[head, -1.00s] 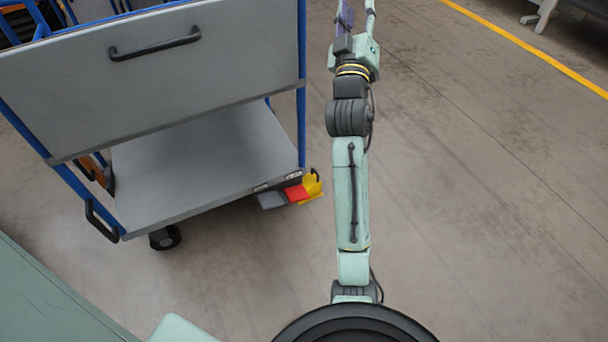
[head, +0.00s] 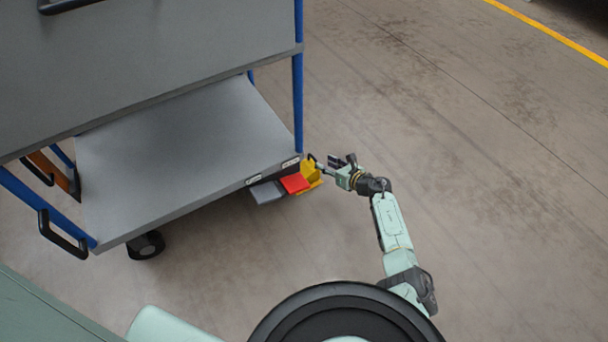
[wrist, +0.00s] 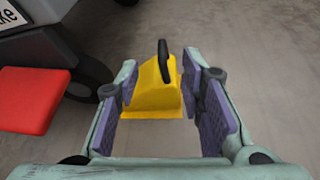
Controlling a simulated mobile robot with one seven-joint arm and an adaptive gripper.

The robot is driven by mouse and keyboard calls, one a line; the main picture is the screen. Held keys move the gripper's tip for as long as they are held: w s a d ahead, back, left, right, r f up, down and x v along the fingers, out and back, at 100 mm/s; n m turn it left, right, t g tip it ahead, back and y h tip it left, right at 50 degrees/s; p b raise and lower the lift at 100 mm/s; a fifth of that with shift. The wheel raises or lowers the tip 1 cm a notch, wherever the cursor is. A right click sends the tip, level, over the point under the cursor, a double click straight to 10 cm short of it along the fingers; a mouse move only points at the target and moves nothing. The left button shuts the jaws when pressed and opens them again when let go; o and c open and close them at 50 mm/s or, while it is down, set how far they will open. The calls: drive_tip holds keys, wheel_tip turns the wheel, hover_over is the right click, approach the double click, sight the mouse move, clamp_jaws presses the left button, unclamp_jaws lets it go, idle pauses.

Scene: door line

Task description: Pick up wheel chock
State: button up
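The wheel chock (head: 309,176) is a yellow wedge with a black handle, on the floor at the trolley's near right corner. In the wrist view the chock (wrist: 158,88) stands ahead, between the fingers in the picture, its black handle upright on top. My gripper (head: 345,162) is just right of the chock in the head view, low near the floor. In the wrist view my gripper (wrist: 160,95) is open, with purple pads on both sides. I cannot tell whether any pad touches the chock.
A grey trolley (head: 180,150) with blue posts stands at left. A red pedal (head: 294,183) and a grey pedal (head: 266,192) stick out beside the chock. The red pedal (wrist: 30,98) and a dark wheel (wrist: 85,75) show in the wrist view. The floor at right is clear.

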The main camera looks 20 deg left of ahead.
sight(313, 156)
drive_tip(key=b+x, duration=0.1)
drive_tip(key=x, duration=0.3)
drive_tip(key=shift+b, duration=0.3)
drive_tip(key=b+x, duration=0.1)
drive_tip(key=x, duration=0.1)
drive_tip(key=b+x, duration=0.2)
drive_tip(key=shift+w+d+f, duration=0.1)
drive_tip(key=shift+w+f, duration=0.1)
drive_tip(key=shift+f, duration=0.15)
drive_tip(key=shift+w+a, duration=0.25)
drive_tip(key=shift+a, duration=0.15)
drive_tip(key=shift+r, duration=0.1)
drive_tip(key=shift+c, duration=0.5)
clamp_jaws()
